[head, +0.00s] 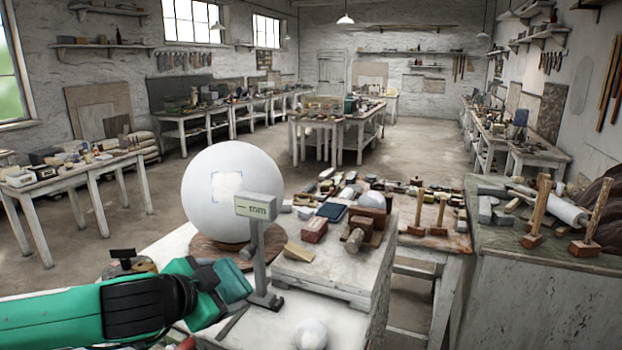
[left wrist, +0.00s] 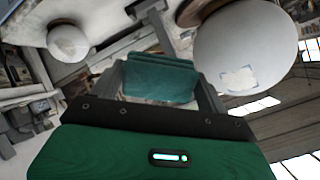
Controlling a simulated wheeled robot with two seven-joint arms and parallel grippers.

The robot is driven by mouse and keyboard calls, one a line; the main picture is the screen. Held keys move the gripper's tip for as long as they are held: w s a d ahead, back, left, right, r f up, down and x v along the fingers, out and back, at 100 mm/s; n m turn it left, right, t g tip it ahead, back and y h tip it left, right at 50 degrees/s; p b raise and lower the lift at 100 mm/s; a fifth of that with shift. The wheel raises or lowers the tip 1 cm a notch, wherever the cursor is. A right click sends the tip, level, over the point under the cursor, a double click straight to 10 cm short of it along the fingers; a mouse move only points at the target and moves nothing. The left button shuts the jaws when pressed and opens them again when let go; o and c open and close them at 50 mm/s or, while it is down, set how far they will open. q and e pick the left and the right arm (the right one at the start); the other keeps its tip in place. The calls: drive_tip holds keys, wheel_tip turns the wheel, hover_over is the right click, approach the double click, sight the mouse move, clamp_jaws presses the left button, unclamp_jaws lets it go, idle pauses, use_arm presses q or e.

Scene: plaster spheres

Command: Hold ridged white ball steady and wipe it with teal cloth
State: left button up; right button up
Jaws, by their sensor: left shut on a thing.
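A large white ball (head: 232,180) with a paler square patch sits on a round wooden base (head: 207,252); it also shows in the left wrist view (left wrist: 245,45). A small white ball (head: 310,334) lies at the bench's front edge and shows in the left wrist view (left wrist: 68,43). I cannot make out ridges on either ball. My left gripper (head: 222,284) is shut on a folded teal cloth (left wrist: 160,80), which shows in the head view (head: 234,281). The cloth is near the large ball's base, apart from the ball. My right gripper is not in view.
A grey stand with a small display (head: 257,208) rises just right of the cloth, in front of the large ball. Wooden blocks (head: 314,230), a dark blue pad (head: 331,212) and another pale ball (head: 372,200) crowd the bench to the right.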

use_arm(q)
drive_tip(key=s+d+f+m+g+h+b, duration=0.2)
drive_tip(key=s+d+f+m+h, duration=0.1)
drive_tip(key=s+d+f+m, duration=0.15)
drive_tip(key=m+g+h, duration=0.1)
drive_tip(key=m+g, duration=0.1)
drive_tip(key=m, duration=0.2)
approach(297, 337)
drive_tip(key=shift+n, duration=0.25)
drive_tip(key=x, duration=0.4)
drive_tip(key=shift+w+f+p, duration=0.2)
drive_tip(key=shift+f+p, duration=0.2)
drive_tip(key=shift+f, duration=0.05)
drive_tip(key=shift+w+d, duration=0.15)
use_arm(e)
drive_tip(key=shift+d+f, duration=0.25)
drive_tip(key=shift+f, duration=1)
